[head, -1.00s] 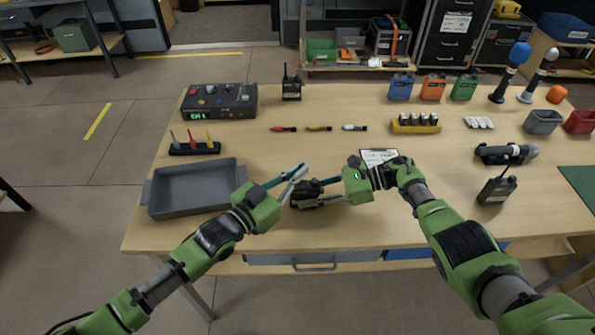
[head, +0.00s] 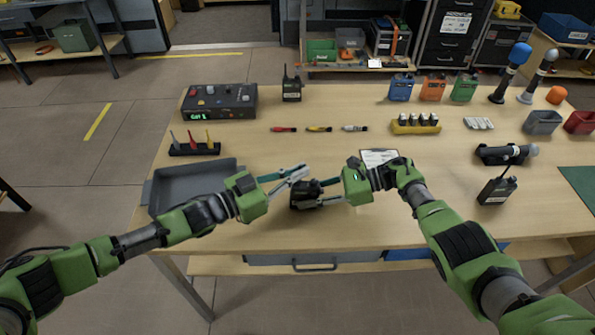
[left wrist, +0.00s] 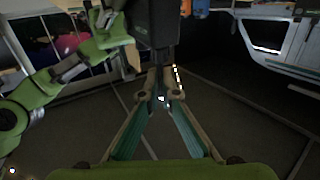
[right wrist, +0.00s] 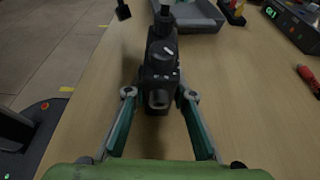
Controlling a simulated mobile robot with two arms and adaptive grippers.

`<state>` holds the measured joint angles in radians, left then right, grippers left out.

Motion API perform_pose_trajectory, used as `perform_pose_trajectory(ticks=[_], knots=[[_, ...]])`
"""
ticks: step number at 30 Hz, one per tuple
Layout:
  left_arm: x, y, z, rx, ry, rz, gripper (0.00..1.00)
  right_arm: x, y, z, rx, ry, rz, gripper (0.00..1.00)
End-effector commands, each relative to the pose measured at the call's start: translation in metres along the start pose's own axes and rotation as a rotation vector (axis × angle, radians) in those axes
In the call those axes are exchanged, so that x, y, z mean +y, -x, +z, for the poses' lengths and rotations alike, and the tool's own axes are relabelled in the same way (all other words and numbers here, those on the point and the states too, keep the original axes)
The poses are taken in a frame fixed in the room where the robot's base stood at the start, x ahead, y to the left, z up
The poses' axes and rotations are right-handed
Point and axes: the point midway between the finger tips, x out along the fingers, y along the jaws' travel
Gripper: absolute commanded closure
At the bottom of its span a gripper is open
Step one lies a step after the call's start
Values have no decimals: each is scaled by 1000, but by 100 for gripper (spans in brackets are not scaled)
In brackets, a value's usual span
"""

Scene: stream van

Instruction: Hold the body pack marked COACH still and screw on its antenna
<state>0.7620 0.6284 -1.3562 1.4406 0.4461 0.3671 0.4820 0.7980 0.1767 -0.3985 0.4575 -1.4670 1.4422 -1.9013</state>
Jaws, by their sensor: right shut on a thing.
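A dark body pack (head: 304,195) is held just above the table near its front edge. My right gripper (head: 318,192) is shut on it from the right. In the right wrist view the pack (right wrist: 160,75) sits between the fingertips, with knobs on its far end. My left gripper (head: 298,173) is by the pack's upper left side in the head view. In the left wrist view its fingertips (left wrist: 160,80) are close together just below a dark block, likely the pack (left wrist: 155,25). Whether they grip an antenna is unclear. The COACH mark is not readable.
A rack (head: 195,149) with grey, red and yellow pieces stands at left, above a grey tray (head: 165,205). Other radios stand at back (head: 291,88) and right (head: 497,188). A white card (head: 379,157) is behind my right wrist.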

Motion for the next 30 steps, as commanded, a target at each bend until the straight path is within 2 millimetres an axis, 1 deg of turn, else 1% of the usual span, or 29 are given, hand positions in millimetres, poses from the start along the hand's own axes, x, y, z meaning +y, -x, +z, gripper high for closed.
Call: perform_pose_trajectory(ticks=[1, 12, 16, 22, 23, 24, 30], knots=[[6, -5, -6, 13, 1, 40, 100, 3, -4, -4, 6, -5, 4, 100], [4, -4, -3, -10, 16, 298, 100, 2, -3, -4, 7, -4, 2, 100], [4, -2, -3, -14, 21, 333, 100, 2, -3, -4, 7, -4, 1, 100], [5, -2, -3, -12, 24, 335, 100, 1, -2, -4, 8, -4, 0, 100], [5, -2, -3, -12, 24, 335, 92, 1, -2, -4, 8, -4, -1, 100], [5, -2, -3, -12, 24, 334, 82, 1, -2, -4, 8, -4, -1, 100], [2, -1, -2, -15, 21, 328, 82, 1, -1, -4, 7, -4, 0, 100]])
